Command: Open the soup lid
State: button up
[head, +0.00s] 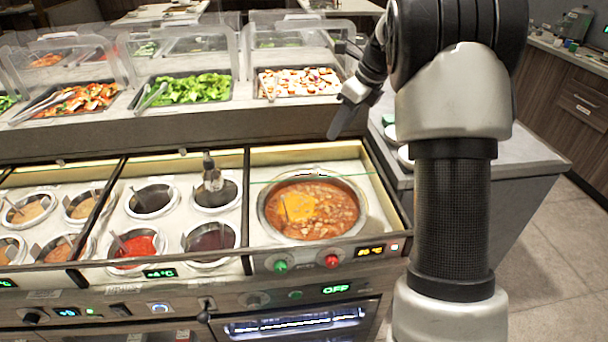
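The round soup well (312,207) sits at the right end of the counter, with orange-red soup and a yellow patch showing in it. A bright curved rim runs along its far edge; it may be a clear lid, but I cannot tell whether the lid is shut. My gripper (343,118) is above and behind the well, to its upper right, apart from it. A dark finger points downward. The other finger is not clearly seen, so the opening between them is hidden.
Several sauce wells (137,243) with ladles stand left of the soup. Control knobs (331,261) line the front edge. Clear hoods stand over food trays (190,88) behind. A thin glass edge crosses above the wells. White dishes (405,157) sit on the right counter. Floor is free at right.

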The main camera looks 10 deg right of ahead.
aim_at(317, 167)
jog(key=b+x, duration=0.2)
jog(key=x, duration=1.5)
jog(key=shift+c, duration=0.5)
grip_shut()
